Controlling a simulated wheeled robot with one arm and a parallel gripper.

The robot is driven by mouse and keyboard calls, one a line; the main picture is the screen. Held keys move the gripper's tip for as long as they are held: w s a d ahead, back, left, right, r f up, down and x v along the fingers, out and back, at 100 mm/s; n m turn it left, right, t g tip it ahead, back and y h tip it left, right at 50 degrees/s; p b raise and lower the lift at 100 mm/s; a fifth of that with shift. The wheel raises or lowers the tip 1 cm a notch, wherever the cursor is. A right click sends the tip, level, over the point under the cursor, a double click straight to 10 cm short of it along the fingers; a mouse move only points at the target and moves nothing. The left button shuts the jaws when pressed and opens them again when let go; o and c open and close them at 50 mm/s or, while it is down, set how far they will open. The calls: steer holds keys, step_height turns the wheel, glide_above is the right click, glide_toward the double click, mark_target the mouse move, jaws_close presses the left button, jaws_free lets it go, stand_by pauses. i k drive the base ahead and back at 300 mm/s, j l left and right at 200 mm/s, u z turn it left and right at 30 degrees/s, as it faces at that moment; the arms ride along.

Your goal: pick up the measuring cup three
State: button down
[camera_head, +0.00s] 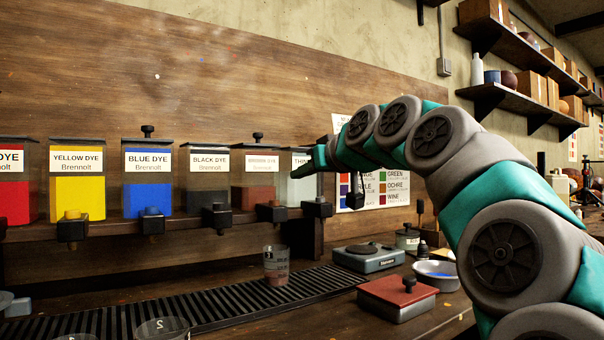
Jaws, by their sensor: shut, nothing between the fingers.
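A clear measuring cup (276,265) with reddish-brown contents stands upright on the black slatted grate, below the dye containers. Its number is too small to read surely. A second clear cup (162,329) marked 2 stands at the bottom edge, partly cut off. The rim of another cup (75,337) just shows to its left. I cannot tell for certain which cup is number three. My gripper (299,171) is shut and empty, high in front of the rightmost container, above and apart from the cup on the grate.
Dye containers with taps line the back, including blue (148,185) and yellow (77,197). Right of the grate (210,309) are a scale (368,258), a red-lidded box (397,297) and a white-blue bowl (437,275). Shelves hang upper right.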

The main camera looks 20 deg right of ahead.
mark_target(276, 258)
steer(key=k+l, duration=0.25)
steer(key=k, duration=0.25)
steer(key=k+l, duration=0.2)
steer(key=k, duration=0.25)
